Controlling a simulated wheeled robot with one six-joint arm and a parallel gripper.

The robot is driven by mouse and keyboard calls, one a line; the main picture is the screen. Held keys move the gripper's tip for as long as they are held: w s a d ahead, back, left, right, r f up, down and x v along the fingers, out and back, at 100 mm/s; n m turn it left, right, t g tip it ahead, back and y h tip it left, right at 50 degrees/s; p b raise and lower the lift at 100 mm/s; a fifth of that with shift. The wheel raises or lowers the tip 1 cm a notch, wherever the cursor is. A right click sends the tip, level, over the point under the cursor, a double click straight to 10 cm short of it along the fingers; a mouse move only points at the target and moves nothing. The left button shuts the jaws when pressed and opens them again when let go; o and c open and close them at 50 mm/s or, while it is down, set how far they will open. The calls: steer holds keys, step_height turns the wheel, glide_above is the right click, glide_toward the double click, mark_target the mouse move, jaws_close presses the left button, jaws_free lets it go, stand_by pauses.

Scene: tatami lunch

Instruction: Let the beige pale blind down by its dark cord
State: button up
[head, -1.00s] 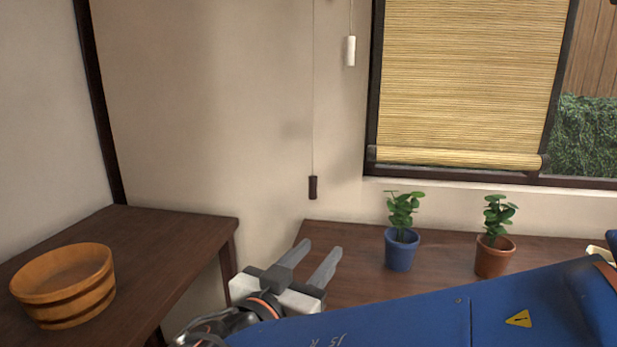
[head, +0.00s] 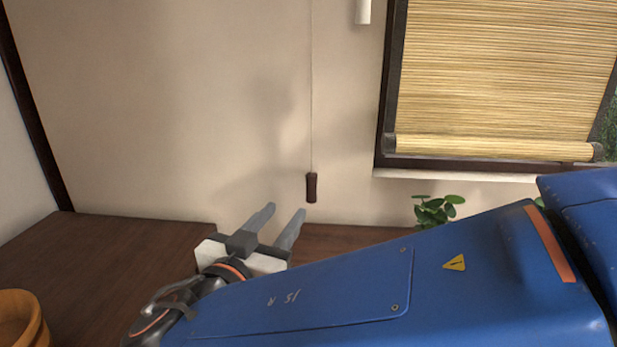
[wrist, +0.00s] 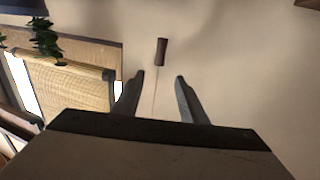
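The beige blind (head: 495,80) hangs in the window at the right of the head view, its rolled bottom bar close above the window's lower frame. It also shows in the wrist view (wrist: 72,84), at the left. The dark cord pull (head: 311,187) hangs upright on a thin cord near the wall. In the wrist view the dark pull (wrist: 161,52) appears beyond the fingertips, between their lines. My gripper (head: 284,211) is open and empty, just below and left of the pull in the head view, apart from it.
A white pull (head: 363,10) hangs at the top, left of the window. A green plant (head: 437,209) stands below the window, partly hidden by my blue arm. A wooden tub (head: 22,320) sits on the dark table (head: 100,255) at lower left.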

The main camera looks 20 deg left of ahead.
mark_target(310, 201)
steer(key=w, duration=1.6)
steer(key=shift+d, duration=0.25)
jaws_close()
steer(key=shift+f, duration=2.35)
